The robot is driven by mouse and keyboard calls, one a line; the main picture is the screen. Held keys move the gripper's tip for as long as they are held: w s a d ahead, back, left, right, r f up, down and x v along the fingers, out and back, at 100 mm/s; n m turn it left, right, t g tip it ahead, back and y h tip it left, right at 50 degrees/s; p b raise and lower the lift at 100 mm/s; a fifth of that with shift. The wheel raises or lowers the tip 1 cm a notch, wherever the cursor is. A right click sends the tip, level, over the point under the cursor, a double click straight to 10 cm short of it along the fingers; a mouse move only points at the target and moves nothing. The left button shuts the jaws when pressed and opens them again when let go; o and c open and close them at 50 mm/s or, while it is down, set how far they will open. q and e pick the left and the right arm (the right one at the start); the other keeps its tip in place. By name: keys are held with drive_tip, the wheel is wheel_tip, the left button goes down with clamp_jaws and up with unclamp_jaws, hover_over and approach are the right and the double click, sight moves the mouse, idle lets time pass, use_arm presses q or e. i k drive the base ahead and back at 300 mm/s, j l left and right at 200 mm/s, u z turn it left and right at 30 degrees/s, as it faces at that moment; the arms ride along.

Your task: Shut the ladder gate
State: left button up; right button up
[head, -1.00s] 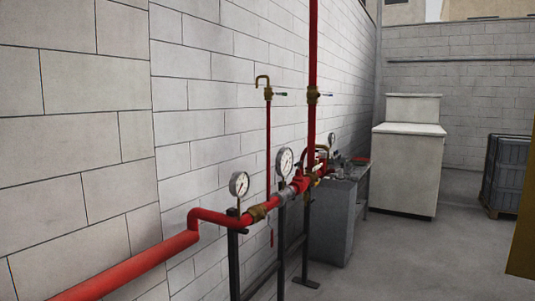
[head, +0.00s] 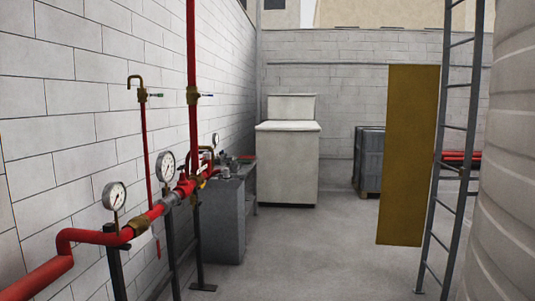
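The ladder (head: 455,160) stands upright at the right of the head view, beside a large pale ribbed tank. A flat mustard-yellow panel (head: 407,155), which looks like the ladder gate, hangs upright just left of the ladder, its lower edge well above the floor. Its right edge is close to the ladder's left rail; the hinge and any latch are too small to make out. Neither of my grippers is in view.
The ribbed tank (head: 510,170) fills the right edge. Red pipework (head: 150,215) with gauges runs along the left wall. The concrete floor (head: 310,260) in the middle is clear.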

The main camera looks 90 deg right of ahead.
sight(413, 89)
drive_tip(key=z, duration=2.9)
drive_tip(key=i, duration=7.3)
drive_tip(key=l+z, duration=0.05)
drive_tip(key=l, duration=0.15)
